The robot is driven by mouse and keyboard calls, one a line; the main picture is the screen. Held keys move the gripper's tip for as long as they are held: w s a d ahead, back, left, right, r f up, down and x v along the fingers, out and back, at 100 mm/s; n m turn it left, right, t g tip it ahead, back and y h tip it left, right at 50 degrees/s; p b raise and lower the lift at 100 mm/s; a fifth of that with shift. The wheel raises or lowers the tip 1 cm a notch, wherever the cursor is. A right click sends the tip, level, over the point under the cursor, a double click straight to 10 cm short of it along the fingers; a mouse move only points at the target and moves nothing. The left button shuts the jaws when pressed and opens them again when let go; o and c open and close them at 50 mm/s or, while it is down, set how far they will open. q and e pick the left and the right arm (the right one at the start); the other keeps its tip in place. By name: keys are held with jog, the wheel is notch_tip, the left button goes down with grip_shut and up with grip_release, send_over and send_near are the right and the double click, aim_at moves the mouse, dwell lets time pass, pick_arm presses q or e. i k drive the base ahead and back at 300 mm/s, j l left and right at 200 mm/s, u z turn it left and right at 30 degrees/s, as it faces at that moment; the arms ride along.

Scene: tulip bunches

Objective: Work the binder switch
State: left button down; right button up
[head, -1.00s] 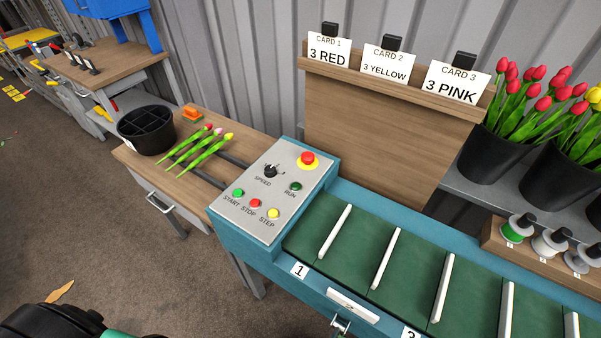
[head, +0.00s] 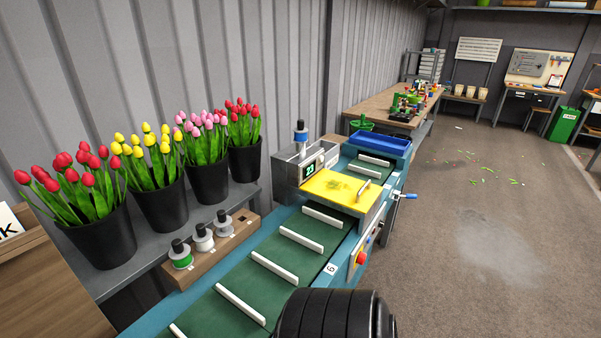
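The binder (head: 340,188) straddles the green conveyor belt (head: 240,290) in the middle of the head view. It has a yellow cover with a dark smear, a grey housing with a small lit display, and a blue-and-white spool (head: 301,137) on top. On its near right side is a pale panel with a red button (head: 361,257) and a small yellow part; details are too small to tell which control is the switch. A blue-handled lever (head: 405,196) sticks out to the right. Neither gripper is in view.
A black ribbed part of mine covers the bottom middle. White bars divide the belt. Several black tulip buckets (head: 164,208) stand on a shelf at left, beside a wooden spool rack (head: 215,245). A blue bin (head: 380,143) sits beyond the binder. The floor at right is mostly clear.

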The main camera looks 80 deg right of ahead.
aim_at(362, 257)
jog(key=k+l+z, duration=0.15)
jog(key=z, duration=0.3)
jog(key=k+l+z, duration=0.1)
jog(key=l+z, duration=0.3)
jog(key=k+l+z, duration=0.1)
jog(key=l+z, duration=0.15)
jog(key=z, duration=1.55)
jog(key=i+l+u, duration=0.1)
jog(key=l, duration=0.4)
jog(key=i+l+u, duration=0.15)
jog(key=l, duration=0.35)
jog(key=i+l+u, duration=0.1)
jog(key=l, duration=0.4)
jog(key=i+l+u, duration=0.15)
jog(key=l, duration=0.35)
